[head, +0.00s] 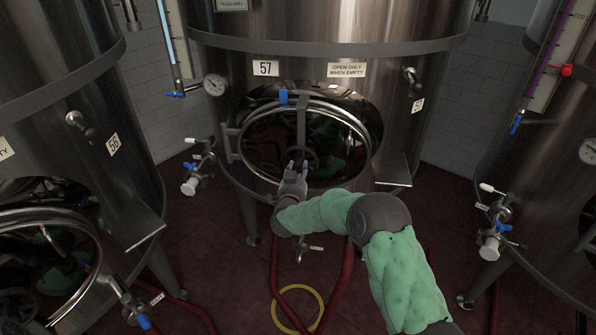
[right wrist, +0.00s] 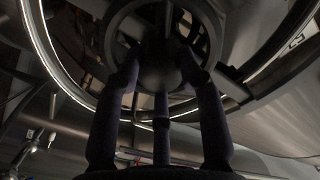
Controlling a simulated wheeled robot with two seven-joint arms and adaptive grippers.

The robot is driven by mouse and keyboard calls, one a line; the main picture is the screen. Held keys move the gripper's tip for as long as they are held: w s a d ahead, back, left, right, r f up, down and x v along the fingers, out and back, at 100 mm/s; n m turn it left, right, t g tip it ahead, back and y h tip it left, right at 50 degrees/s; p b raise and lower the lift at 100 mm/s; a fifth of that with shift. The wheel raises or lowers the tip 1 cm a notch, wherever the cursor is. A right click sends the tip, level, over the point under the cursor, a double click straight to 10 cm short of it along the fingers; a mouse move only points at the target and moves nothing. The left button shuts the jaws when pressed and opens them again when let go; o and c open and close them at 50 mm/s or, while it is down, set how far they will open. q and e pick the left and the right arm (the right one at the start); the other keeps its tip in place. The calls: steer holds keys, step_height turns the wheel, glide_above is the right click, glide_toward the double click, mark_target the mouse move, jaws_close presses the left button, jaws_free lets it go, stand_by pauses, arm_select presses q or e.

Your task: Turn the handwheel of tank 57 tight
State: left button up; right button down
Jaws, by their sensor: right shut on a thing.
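Tank 57 (head: 310,68) stands in the middle of the head view, with an oval manway door (head: 262,137) low on its front. A vertical bar crosses the door and carries a dark handwheel (head: 310,157) near its lower middle. My right gripper (head: 296,166) reaches up to the handwheel from below and is shut on it. In the right wrist view the fingers (right wrist: 160,75) close around the hub of the handwheel (right wrist: 118,20), whose rim and spokes surround them. The fingertips are dark and partly hidden there. My left gripper is not in view.
Tank 56 (head: 55,95) stands at left with its own manway, and another tank (head: 540,190) stands at right. Valves (head: 194,172) stick out between the tanks. Red hoses (head: 343,285) and a yellow ring (head: 297,328) lie on the dark red floor below.

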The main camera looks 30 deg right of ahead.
steer(key=shift+w+d+r, duration=0.1)
steer(key=shift+r, duration=0.65)
steer(key=c, duration=0.8)
jaws_free()
steer(key=shift+f, duration=0.25)
steer(key=shift+f, duration=0.15)
steer(key=v, duration=1.2)
steer(key=shift+f, duration=0.1)
